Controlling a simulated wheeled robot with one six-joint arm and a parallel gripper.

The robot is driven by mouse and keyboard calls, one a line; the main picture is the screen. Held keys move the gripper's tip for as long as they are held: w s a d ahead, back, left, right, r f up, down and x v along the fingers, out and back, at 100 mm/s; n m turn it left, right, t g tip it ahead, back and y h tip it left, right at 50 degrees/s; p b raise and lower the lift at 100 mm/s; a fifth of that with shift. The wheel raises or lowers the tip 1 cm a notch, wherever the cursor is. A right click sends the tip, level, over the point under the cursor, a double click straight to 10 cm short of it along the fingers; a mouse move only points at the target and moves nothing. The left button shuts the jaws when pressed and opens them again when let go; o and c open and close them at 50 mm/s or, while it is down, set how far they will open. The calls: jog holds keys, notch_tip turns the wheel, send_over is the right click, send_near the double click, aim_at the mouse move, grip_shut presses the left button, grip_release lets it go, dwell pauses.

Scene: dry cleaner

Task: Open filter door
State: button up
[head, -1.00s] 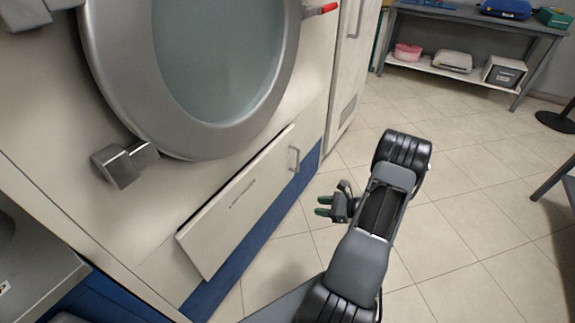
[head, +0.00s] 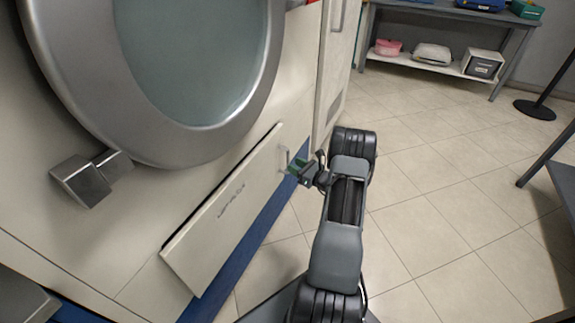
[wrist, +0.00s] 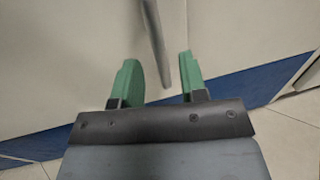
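The filter door (head: 225,215) is a long cream panel with dark lettering, low on the machine front under the big round door. It stands slightly proud of the front, with a dark gap along its upper edge. A slim metal handle (head: 284,157) is at its right end. My gripper (head: 294,167) has its green fingertips at this handle. I see space on either side of the bar, and the gripper (wrist: 160,80) is open.
The round grey-rimmed machine door (head: 190,130) and its metal latch block (head: 90,180) are above and left. A blue base strip (head: 240,240) runs below the filter door. Tiled floor (head: 430,210) is clear to the right. A shelf table (head: 440,65) stands at the back.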

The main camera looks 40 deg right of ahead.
aim_at(288, 162)
jog(key=shift+b+x, duration=0.4)
jog(key=shift+x, duration=1.65)
jog(key=shift+c, duration=0.2)
grip_shut()
jog(key=shift+s, duration=0.1)
